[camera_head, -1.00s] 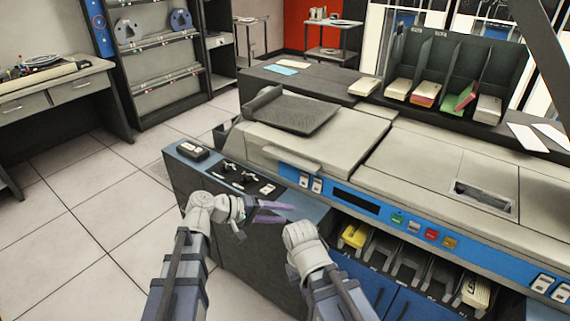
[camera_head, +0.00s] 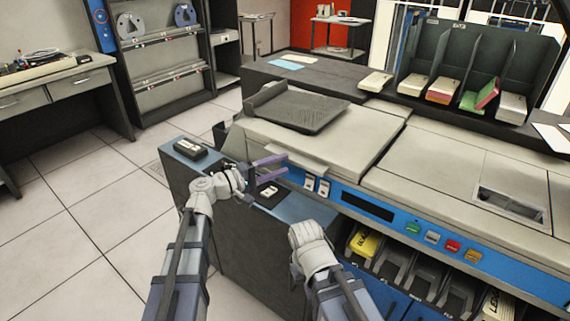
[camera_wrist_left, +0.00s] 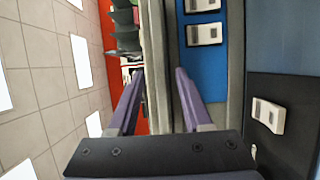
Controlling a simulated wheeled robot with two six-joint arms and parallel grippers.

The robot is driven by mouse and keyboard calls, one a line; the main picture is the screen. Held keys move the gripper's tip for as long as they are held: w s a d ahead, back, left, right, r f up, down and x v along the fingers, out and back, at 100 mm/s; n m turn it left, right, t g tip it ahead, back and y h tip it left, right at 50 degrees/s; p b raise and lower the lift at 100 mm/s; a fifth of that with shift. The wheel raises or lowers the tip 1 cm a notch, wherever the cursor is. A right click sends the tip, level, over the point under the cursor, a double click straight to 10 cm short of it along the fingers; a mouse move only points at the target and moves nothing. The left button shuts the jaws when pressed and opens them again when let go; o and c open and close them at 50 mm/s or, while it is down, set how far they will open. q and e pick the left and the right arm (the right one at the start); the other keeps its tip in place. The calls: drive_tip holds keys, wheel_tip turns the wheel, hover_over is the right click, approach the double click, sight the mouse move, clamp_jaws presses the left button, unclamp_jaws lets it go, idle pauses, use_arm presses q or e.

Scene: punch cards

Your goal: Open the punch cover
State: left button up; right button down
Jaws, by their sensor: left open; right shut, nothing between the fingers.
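The punch cover (camera_head: 325,132) is a beige lid on the left part of the machine, lying closed, with a lip (camera_head: 300,163) along its front edge. My left gripper (camera_head: 284,166) is open, its two purple fingers pointing right at the left end of that lip. In the left wrist view a beige edge (camera_wrist_left: 158,50) runs between the spread fingertips (camera_wrist_left: 159,72). I cannot tell whether they touch it. My right gripper (camera_head: 308,240) is low in front of the machine and shut; its wrist hides the fingers.
The blue front panel (camera_head: 410,222) carries switches and coloured buttons. A low ledge (camera_head: 200,163) with a small black box (camera_head: 190,147) lies left of the cover. A dark ribbed tray (camera_head: 305,108) sits on the cover's top. Open bins are below on the right.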

use_arm(q)
drive_tip(key=shift+x, duration=1)
clamp_jaws()
drive_tip(key=shift+s, duration=0.1)
idle(0.7)
